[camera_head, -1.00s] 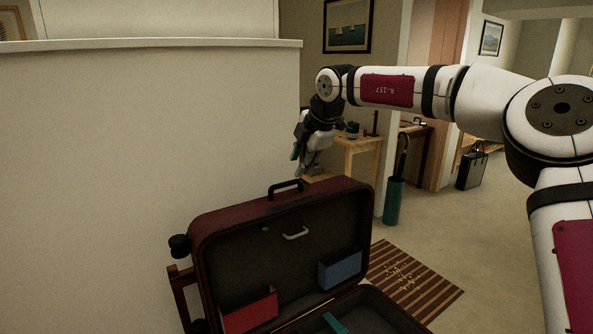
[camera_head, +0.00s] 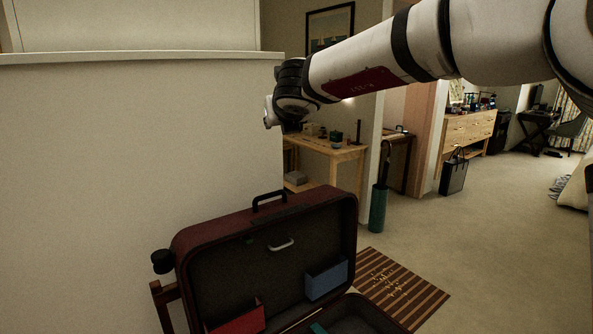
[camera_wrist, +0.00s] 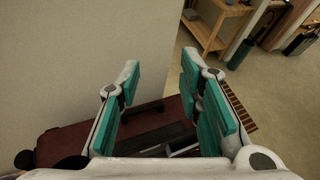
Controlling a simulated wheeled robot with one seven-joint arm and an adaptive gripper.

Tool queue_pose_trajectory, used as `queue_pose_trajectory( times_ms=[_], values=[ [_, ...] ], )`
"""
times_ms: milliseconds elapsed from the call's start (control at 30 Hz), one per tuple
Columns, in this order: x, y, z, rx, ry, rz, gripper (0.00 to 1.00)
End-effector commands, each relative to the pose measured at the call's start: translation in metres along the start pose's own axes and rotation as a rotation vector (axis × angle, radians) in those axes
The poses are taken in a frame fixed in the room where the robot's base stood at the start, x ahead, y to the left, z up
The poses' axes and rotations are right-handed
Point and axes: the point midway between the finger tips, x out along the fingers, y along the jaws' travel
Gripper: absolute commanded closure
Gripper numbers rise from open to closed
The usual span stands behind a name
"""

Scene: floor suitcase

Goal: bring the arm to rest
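My gripper (camera_wrist: 160,100) is open in the wrist view, its two teal-padded fingers spread apart with nothing between them. Beyond and below the fingers lies the dark red suitcase (camera_wrist: 63,143). In the head view my arm reaches in from the upper right, and its wrist end is in front of the wall's right edge, above the suitcase. The gripper's fingers are hidden there behind the wrist. The suitcase (camera_head: 225,232) stands open with its lid raised, a red pocket (camera_head: 238,320) and a blue pocket (camera_head: 326,280) inside it.
A pale wall (camera_head: 130,140) fills the left. A wooden table (camera_head: 335,150) with small objects stands behind. A green umbrella stand (camera_head: 378,208), a black bag (camera_head: 453,175) and a striped mat (camera_head: 400,290) are right of the suitcase.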

Motion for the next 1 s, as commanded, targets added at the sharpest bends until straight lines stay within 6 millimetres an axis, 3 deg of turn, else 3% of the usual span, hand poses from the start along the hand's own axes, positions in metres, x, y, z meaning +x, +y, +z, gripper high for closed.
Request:
queue_pose_trajectory(
  times_ms=[33,167,367,567,700,1000],
  values=[
    [-0.017,0.007,0.008,-0.162,-0.047,0.012,0.67],
    [-0.054,0.022,0.013,-0.578,-0.134,0.055,0.67],
    [-0.116,0.034,-0.018,-1.191,-0.177,0.139,0.67],
    [-0.182,0.021,-0.085,-1.738,-0.129,0.276,0.67],
    [-0.234,-0.002,-0.146,-2.062,-0.055,0.423,0.67],
    [-0.342,-0.060,-0.276,-2.504,0.100,0.830,0.67]
  ],
)
